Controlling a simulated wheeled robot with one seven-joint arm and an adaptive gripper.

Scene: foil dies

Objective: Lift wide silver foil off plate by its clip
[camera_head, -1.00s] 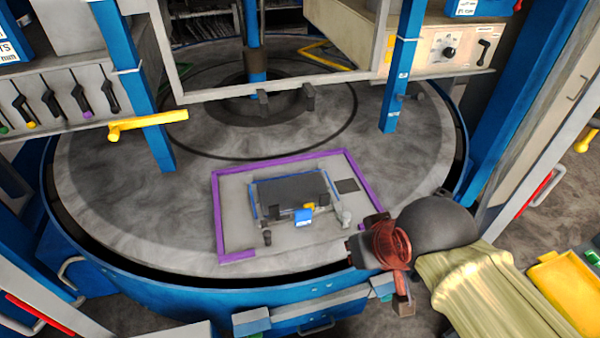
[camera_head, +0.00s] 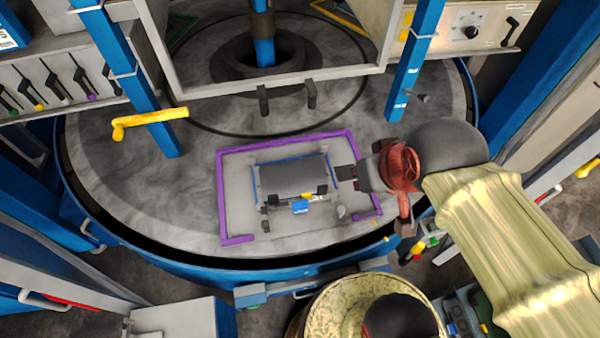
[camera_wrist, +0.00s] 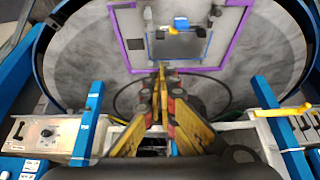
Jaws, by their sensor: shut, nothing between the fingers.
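A dark grey rectangular sheet (camera_head: 292,178) with blue side edges lies on a pale plate (camera_head: 238,210) inside a purple frame. I cannot tell for sure whether this sheet is the silver foil. A small yellow piece (camera_head: 308,196), possibly the clip, and a blue block (camera_head: 300,207) sit at its near edge. They also show in the wrist view, the yellow piece (camera_wrist: 172,30) beside the blue block (camera_wrist: 181,22). My gripper (camera_head: 345,180) is right of the sheet in the head view. In the wrist view its fingertips (camera_wrist: 163,69) are together and empty, apart from the yellow piece.
The purple frame (camera_head: 222,195) surrounds the plate on a round grey table (camera_head: 180,215). A grey crossbar (camera_head: 270,80) and blue posts (camera_head: 405,60) stand behind. A yellow handle (camera_head: 150,120) juts out at the left. The grey surface left of the frame is clear.

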